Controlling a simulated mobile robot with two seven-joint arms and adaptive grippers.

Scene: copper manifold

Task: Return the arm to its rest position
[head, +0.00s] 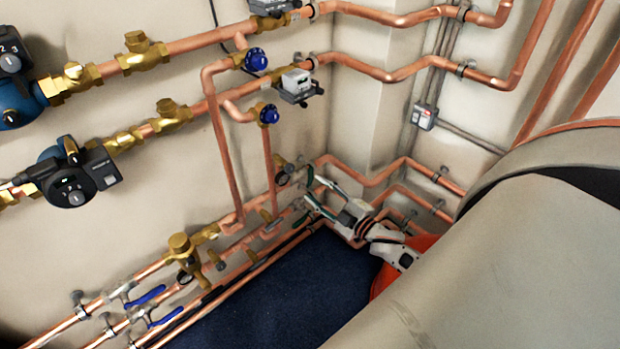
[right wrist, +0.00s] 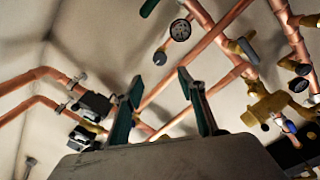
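My right gripper (head: 310,192) is near the lower corner of the wall, close to the low copper pipes (head: 345,175). Its two green-edged fingers are spread apart, with nothing visible between them. In the right wrist view the open fingers (right wrist: 160,85) point up toward the pipes and a round black gauge (right wrist: 180,30). I cannot tell whether a finger touches a pipe. Behind the wrist, the rest of my right arm is largely hidden. My left gripper is in neither view.
Blue-handled valves (head: 255,59), brass fittings (head: 180,245) and pumps (head: 72,182) line the left wall. Blue lever handles (head: 146,297) sit on the low pipes. A large rounded beige surface (head: 510,260) covers the lower right. The dark blue floor (head: 290,290) looks clear.

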